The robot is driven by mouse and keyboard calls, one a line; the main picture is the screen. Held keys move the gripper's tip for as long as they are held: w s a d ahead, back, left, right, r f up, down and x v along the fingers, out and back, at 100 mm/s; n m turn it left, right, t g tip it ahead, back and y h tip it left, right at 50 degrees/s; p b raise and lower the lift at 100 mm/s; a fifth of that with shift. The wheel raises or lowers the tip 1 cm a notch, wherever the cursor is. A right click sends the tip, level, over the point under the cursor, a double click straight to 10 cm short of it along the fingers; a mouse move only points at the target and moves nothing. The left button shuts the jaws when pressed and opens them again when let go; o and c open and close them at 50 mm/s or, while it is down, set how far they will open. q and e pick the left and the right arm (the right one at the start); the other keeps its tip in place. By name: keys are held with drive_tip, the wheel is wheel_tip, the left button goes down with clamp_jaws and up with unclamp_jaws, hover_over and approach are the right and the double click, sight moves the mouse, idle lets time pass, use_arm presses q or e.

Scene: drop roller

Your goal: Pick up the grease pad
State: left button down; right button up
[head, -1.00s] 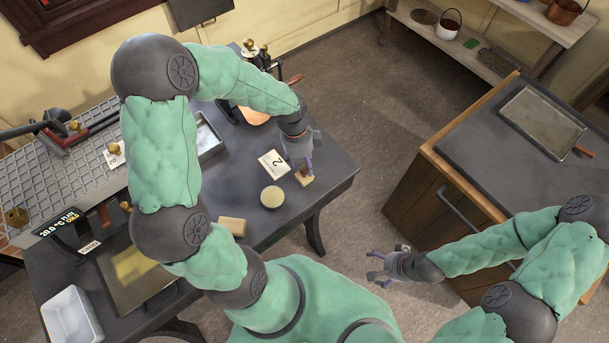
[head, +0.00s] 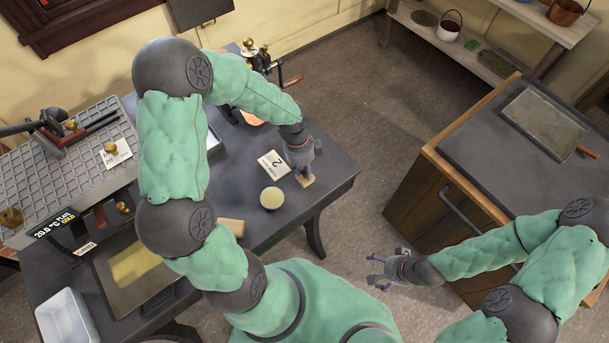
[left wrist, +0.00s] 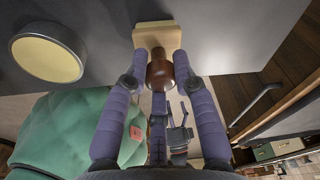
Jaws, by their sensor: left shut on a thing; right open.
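The grease pad (head: 307,182) is a small cream block with a brown knob, near the right end of the dark table. My left gripper (head: 303,171) is above it, pointing down. In the left wrist view the fingers (left wrist: 160,75) are closed around the brown knob, and the cream pad (left wrist: 153,34) shows beyond them. The pad appears to rest on the table top; a small gap cannot be ruled out. The gripper hides part of the pad in the head view. My right gripper (head: 380,272) is open and empty, above the floor right of the table.
A round tin with a pale yellow top (head: 271,198) stands left of the pad and shows in the left wrist view (left wrist: 47,53). A wooden cabinet (head: 420,200) stands right, across open floor.

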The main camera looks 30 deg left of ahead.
use_arm(q)
drive_tip(key=shift+r, duration=0.4)
wheel_tip(320, 180, up, 2)
drive_tip(key=shift+r+p, duration=0.1)
drive_tip(key=shift+p, duration=0.55)
drive_tip(key=s+d+r+p, duration=0.3)
drive_tip(key=s+r, duration=0.7)
drive_tip(key=s, duration=0.3)
drive_tip(key=shift+s+d+p, duration=0.15)
drive_tip(key=shift+s+p, duration=0.15)
drive_tip(key=shift+s, duration=0.05)
drive_tip(key=c, duration=1.7)
unclamp_jaws()
drive_tip(key=c, duration=0.3)
